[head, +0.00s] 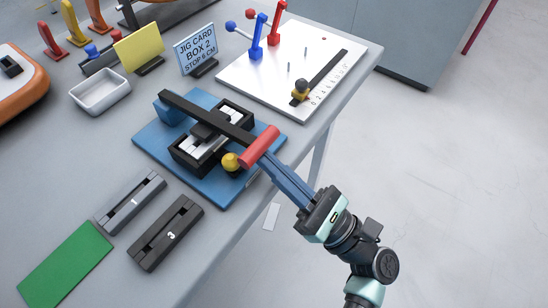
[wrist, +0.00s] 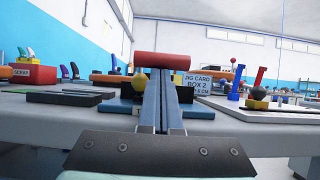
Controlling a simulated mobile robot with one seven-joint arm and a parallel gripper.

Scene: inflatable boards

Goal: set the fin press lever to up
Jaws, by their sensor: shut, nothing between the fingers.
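The fin press (head: 150,140) has a blue base on the grey table. Its black lever (head: 224,128) lies low across the press, over a black frame with white blocks (head: 190,154). The lever ends in a red cross handle (head: 260,147), also seen in the wrist view (wrist: 166,59). My gripper (head: 266,160) has its long blue fingers together and empty. The fingertips (wrist: 160,71) are right at the near side of the red handle and look just under it; I cannot tell whether they touch.
A yellow knob (head: 230,161) stands beside the handle. A white board (head: 256,80) with red and blue levers is behind right. A jig card (head: 196,50) and a white tray (head: 100,92) stand behind. Two dark slotted blocks (head: 166,234) lie front left. Open floor lies right.

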